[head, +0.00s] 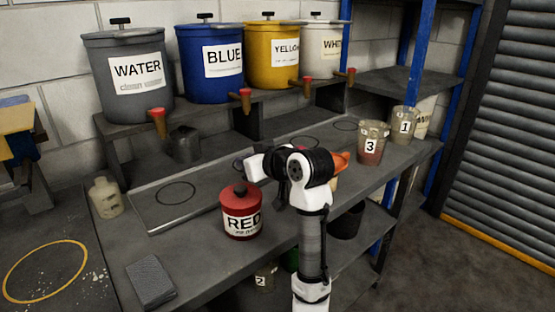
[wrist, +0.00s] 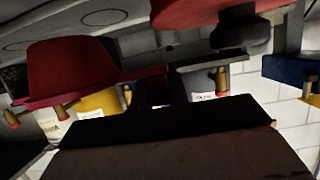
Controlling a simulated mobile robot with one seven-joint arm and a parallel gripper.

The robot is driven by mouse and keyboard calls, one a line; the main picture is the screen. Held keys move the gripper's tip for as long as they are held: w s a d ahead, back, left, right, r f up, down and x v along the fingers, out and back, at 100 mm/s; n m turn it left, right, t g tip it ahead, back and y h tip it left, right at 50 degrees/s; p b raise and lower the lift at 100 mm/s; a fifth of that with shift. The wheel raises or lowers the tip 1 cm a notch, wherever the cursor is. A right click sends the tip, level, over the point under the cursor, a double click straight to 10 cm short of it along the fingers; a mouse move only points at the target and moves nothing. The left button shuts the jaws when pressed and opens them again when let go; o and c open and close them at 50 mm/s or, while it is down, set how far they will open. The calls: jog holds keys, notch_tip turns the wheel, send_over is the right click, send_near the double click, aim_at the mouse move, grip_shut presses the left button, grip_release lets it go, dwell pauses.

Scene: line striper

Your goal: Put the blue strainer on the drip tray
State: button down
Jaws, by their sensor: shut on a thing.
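My gripper (wrist: 155,95) is shut on a red-orange, cup-shaped piece with a handle (wrist: 70,70). In the head view this piece (head: 341,158) sticks out to the right of my wrist. I cannot tell for sure that it is a strainer, and it looks red, not blue. I make out no clearly blue strainer; a small dark bluish rim (head: 238,163) shows beside my white hand, mostly hidden. The drip tray (head: 150,208) is a flat grey sheet with dark rings on the bench. My arm hides part of its right side.
A RED tin (head: 243,226) with a black knob stands in front of the tray, close to my arm. WATER (head: 125,80), BLUE (head: 208,85), yellow and white buckets with taps stand on the shelf behind. Cups 3 (head: 371,150) and 1 (head: 402,128) stand right. A grey sponge-like block (head: 150,281) lies front left.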

jog(key=w+p, duration=0.5)
jog(key=w, duration=1.3)
jog(key=shift+f+p, duration=0.8)
jog(key=shift+f, duration=2.85)
jog(key=shift+f, duration=0.15)
jog(key=c, duration=1.4)
grip_release()
jog(key=shift+o, duration=0.2)
